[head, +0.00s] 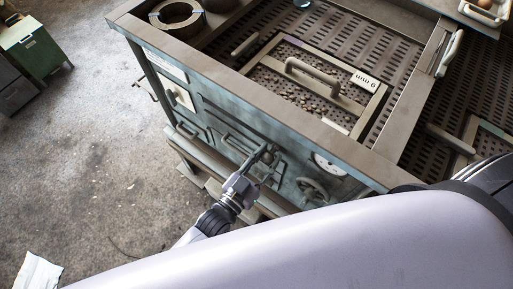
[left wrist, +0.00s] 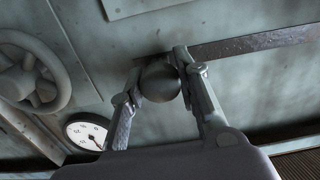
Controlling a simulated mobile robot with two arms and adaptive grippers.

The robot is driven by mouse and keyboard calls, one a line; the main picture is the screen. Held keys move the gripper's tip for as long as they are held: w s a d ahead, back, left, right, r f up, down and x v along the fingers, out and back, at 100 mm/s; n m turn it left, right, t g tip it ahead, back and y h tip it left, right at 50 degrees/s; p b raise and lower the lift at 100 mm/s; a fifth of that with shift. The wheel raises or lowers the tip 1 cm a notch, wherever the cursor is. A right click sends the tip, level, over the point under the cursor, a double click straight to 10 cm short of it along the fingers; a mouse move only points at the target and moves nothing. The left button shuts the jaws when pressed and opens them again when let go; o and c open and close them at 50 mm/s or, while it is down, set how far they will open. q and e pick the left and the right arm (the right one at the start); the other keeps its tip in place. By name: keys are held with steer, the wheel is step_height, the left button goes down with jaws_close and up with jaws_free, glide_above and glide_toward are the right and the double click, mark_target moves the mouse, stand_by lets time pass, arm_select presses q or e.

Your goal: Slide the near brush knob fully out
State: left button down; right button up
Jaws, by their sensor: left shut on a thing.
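The near brush knob is a dark round ball in the left wrist view (left wrist: 160,84), on the blue-grey front panel of the machine. In the head view the knob (head: 268,157) is small and partly covered by the fingers. My left gripper (head: 258,165) reaches up to it from below. Its two fingers are shut on the knob, one on each side, in the left wrist view (left wrist: 159,72). A dark flat slot or bar (left wrist: 250,44) runs to the right behind the knob in that view. My right gripper is out of view.
A handwheel (head: 312,190) and a round dial gauge (head: 328,165) sit on the panel right of the knob. The machine top holds a perforated deck and a framed plate with a handle (head: 312,78). Open concrete floor (head: 80,170) lies to the left.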

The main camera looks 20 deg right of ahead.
arm_select(q)
steer(key=shift+s+d, duration=0.15)
steer(key=shift+s, duration=0.05)
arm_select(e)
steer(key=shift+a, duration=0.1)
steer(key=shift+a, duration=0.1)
arm_select(q)
steer(key=c, duration=1.2)
jaws_free()
steer(key=shift+s, duration=0.1)
steer(key=shift+o, duration=0.2)
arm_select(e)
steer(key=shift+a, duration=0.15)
arm_select(q)
steer(key=v, duration=1.2)
